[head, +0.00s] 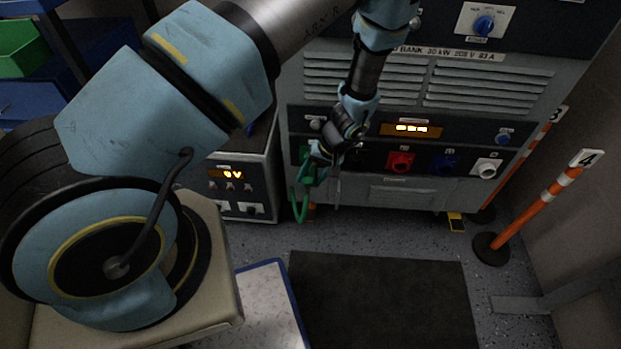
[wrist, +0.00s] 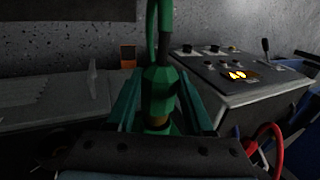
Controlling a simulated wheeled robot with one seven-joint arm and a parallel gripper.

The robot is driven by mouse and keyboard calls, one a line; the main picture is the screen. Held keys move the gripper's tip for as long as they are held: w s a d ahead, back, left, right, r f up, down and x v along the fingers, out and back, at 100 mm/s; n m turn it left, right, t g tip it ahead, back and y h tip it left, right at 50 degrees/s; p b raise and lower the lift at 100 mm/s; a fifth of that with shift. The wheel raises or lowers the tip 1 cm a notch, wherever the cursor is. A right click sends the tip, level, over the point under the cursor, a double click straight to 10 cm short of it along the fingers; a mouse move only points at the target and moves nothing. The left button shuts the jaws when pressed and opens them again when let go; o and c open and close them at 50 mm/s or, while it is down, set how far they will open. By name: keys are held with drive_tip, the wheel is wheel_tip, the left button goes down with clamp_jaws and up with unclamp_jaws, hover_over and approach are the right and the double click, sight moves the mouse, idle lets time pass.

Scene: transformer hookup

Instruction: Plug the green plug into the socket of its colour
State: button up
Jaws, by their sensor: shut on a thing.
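My gripper (head: 320,160) is shut on the green plug (head: 310,172) in front of the left end of the load bank's socket panel. In the wrist view the green plug (wrist: 160,88) sits between my two fingers (wrist: 159,108), with its cable running up out of the picture. In the head view the green cable (head: 299,208) hangs below the gripper. Green parts show right at the panel behind my gripper, but the socket there is mostly hidden. I cannot tell whether the plug touches or enters it. Red (head: 400,162), blue (head: 444,163) and white (head: 487,168) sockets line the panel to the right.
The load bank (head: 420,195) stands against the back. A smaller box with a lit display (head: 232,175) stands to its left and shows in the wrist view (wrist: 235,75). A red cable (wrist: 265,145) curves at the wrist view's lower right. Orange-and-white posts (head: 545,205) stand right. A dark mat (head: 380,300) is clear.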

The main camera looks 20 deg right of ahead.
drive_tip(key=shift+w+d, duration=0.3)
drive_tip(key=shift+w, duration=0.3)
drive_tip(key=shift+w+d, duration=0.25)
drive_tip(key=shift+w, duration=0.3)
drive_tip(key=o, duration=1.6)
drive_tip(key=shift+c, duration=0.2)
drive_tip(key=p+v, duration=0.3)
drive_tip(key=v, duration=0.4)
drive_tip(key=shift+p, duration=0.4)
